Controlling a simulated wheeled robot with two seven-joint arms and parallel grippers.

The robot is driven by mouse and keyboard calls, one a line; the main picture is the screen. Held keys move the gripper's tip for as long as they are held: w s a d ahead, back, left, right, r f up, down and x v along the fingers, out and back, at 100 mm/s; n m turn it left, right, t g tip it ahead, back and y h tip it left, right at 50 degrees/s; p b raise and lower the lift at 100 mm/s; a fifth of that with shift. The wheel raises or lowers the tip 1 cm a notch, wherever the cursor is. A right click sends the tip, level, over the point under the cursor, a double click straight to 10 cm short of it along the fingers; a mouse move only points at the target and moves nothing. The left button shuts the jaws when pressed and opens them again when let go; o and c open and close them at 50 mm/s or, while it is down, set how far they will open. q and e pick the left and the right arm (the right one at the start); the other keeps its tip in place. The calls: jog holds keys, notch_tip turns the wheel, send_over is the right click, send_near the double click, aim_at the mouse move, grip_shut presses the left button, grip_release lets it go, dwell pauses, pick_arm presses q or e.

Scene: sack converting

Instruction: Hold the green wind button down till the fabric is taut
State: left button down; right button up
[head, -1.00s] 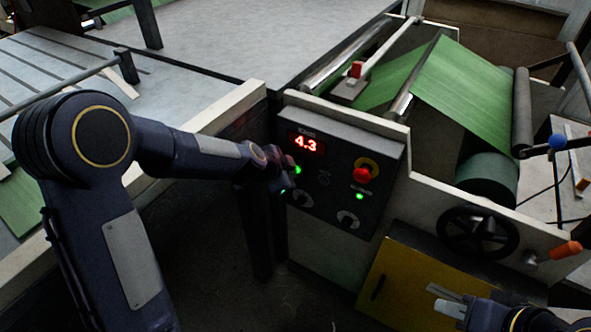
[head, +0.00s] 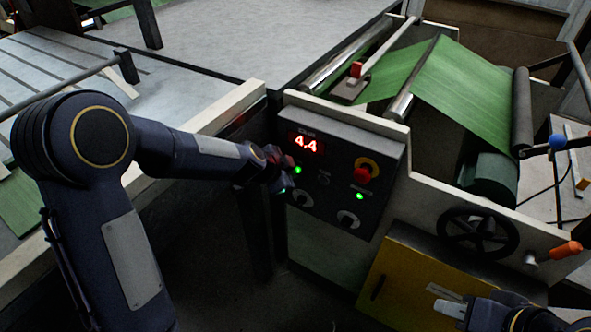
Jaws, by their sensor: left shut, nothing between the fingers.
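The control panel (head: 325,205) has a red display (head: 307,144) that seems to read 4.4 or 4.A. A lit green spot (head: 297,170) shows on the panel's left side, right beside my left gripper (head: 282,176). The gripper is shut and empty, with its tip at the panel face. It covers part of the panel there, so I cannot tell whether it presses the button. The green fabric (head: 462,88) runs over rollers to the right and looks fairly flat. My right gripper (head: 447,301) is at the lower right, away from the panel; its jaw opening is unclear.
A red stop button (head: 362,174) on a yellow ring and a green lamp (head: 359,196) sit on the panel's right, with white dials below. A black handwheel (head: 479,232), orange-handled lever (head: 566,250) and yellow door (head: 410,282) are to the right.

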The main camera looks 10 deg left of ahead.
pick_arm(q)
jog(key=shift+s+a+b, duration=0.25)
jog(key=shift+s+b, duration=0.05)
jog(key=shift+s, duration=0.4)
jog(key=shift+s, duration=0.1)
jog(key=s, duration=0.1)
jog(key=s+a+b, duration=0.1)
jog(key=s, duration=0.2)
jog(key=shift+s+a+b, duration=0.25)
jog(key=shift+a+b, duration=0.05)
jog(key=shift+a, duration=0.05)
jog(key=shift+s, duration=0.1)
dwell(0.7)
